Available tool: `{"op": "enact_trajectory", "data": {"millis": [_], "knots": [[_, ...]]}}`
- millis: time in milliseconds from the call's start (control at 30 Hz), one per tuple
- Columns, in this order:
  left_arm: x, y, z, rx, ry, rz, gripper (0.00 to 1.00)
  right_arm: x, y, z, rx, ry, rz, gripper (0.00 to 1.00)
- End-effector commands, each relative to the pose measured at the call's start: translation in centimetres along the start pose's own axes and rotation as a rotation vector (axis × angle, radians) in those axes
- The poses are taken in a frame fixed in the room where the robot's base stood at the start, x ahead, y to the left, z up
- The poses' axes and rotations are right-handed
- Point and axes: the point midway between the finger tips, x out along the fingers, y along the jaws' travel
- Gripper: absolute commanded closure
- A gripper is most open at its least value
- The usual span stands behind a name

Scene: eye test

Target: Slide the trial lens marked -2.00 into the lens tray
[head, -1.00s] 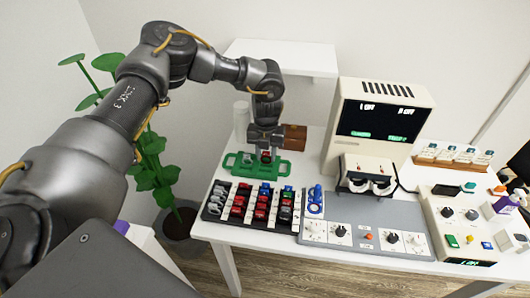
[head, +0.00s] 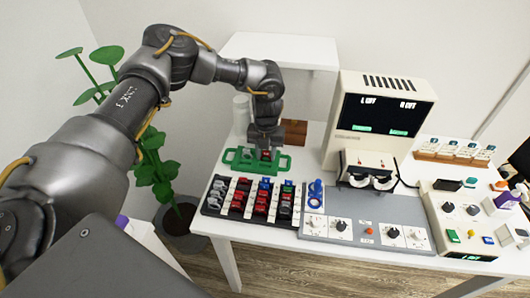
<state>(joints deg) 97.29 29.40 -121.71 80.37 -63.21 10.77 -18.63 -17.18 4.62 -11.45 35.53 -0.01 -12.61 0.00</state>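A green tray (head: 283,162) with looped handles, which looks like the lens tray, lies on the white table behind the black lens rack. My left gripper (head: 265,148) points down just over the middle of this tray. A small red piece (head: 266,155), likely a trial lens, shows right under the fingers. I cannot tell whether they still touch it or whether it rests in the tray. Its marking is too small to read. The fingers are too small and dark to show their gap. My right gripper is not in view.
The black lens rack (head: 222,209) holds rows of red, blue, green and grey lenses in front of the tray. A grey control panel (head: 395,213) with a blue item (head: 316,192) lies to its right. A chart machine (head: 380,115) and a brown box (head: 294,132) stand behind.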

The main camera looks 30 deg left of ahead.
Motion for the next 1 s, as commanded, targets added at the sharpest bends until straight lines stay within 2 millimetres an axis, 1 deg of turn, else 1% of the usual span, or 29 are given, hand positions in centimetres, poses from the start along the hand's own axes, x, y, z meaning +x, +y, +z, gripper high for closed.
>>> {"op": "enact_trajectory", "data": {"millis": [33,100,200,467,567,667,900,1000], "knots": [[0.0,0.0,0.0,0.000,0.000,0.000,0.62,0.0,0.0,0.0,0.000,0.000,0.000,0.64],[0.0,0.0,0.0,0.000,0.000,0.000,0.53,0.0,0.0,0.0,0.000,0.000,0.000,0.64],[0.0,0.0,0.0,0.000,0.000,0.000,0.42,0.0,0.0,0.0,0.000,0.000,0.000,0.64],[-0.1,0.0,0.0,0.000,0.000,-0.001,0.42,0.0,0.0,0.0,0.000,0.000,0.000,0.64],[-0.7,-0.1,0.1,0.000,-0.001,-0.002,0.42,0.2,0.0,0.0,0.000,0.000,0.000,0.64],[-2.2,-0.1,0.1,0.000,-0.002,-0.004,0.42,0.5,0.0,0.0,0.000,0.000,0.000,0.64],[-7.0,0.0,0.0,-0.001,-0.003,-0.002,0.42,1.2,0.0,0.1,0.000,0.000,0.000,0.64],[-8.6,0.0,0.0,0.000,-0.002,-0.003,0.42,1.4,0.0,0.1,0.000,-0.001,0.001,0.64]]}}
